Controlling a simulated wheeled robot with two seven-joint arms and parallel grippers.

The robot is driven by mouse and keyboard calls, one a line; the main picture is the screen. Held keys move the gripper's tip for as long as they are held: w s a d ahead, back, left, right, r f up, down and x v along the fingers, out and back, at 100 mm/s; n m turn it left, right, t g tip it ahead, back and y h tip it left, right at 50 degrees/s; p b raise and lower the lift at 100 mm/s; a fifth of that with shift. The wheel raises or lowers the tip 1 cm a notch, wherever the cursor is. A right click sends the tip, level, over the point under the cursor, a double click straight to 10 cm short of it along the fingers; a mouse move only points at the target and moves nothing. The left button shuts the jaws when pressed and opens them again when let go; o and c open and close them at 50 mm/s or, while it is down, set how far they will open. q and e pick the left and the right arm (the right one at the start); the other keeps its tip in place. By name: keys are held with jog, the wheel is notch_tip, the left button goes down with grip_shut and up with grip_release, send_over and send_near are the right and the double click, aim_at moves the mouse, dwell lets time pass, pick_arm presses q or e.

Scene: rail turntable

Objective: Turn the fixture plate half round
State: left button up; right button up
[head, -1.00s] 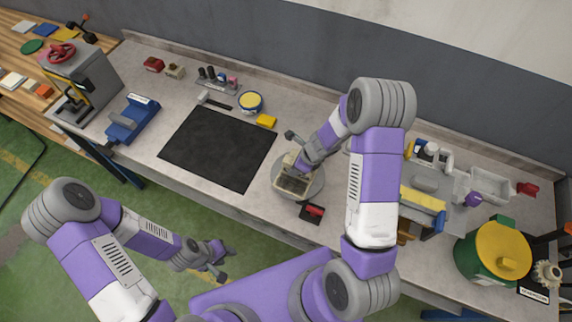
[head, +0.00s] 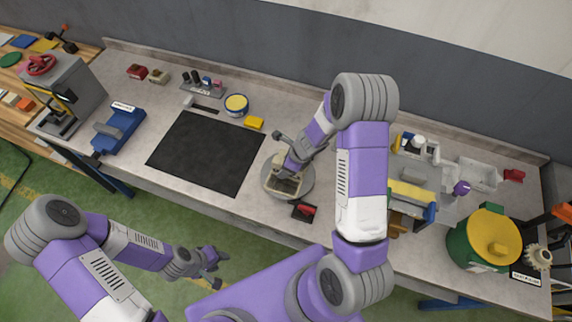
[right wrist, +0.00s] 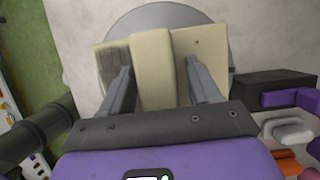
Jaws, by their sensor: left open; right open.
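The fixture plate is a round grey turntable disc (head: 305,188) near the bench's front edge, with a beige fixture (head: 283,187) on it. In the right wrist view the fixture (right wrist: 117,62) has a raised beige bar (right wrist: 153,75) in its middle, and the grey disc (right wrist: 150,17) shows behind. My right gripper (head: 290,168) is down at the fixture. In the right wrist view its open fingers (right wrist: 158,78) stand on either side of the raised bar; I cannot tell whether they touch it. My left gripper (head: 214,266) is open and empty, off the bench's front edge.
A black mat (head: 205,152) lies left of the disc. A small black block with a red part (head: 304,211) sits close at its front right. A yellow block (head: 254,123) and a round tin (head: 236,105) lie behind. A green-and-yellow pot (head: 485,240) stands far right.

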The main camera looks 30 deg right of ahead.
jog(key=p+v, duration=0.2)
jog(key=v, duration=0.5)
jog(key=shift+r+p, duration=0.3)
jog(key=shift+s, duration=0.1)
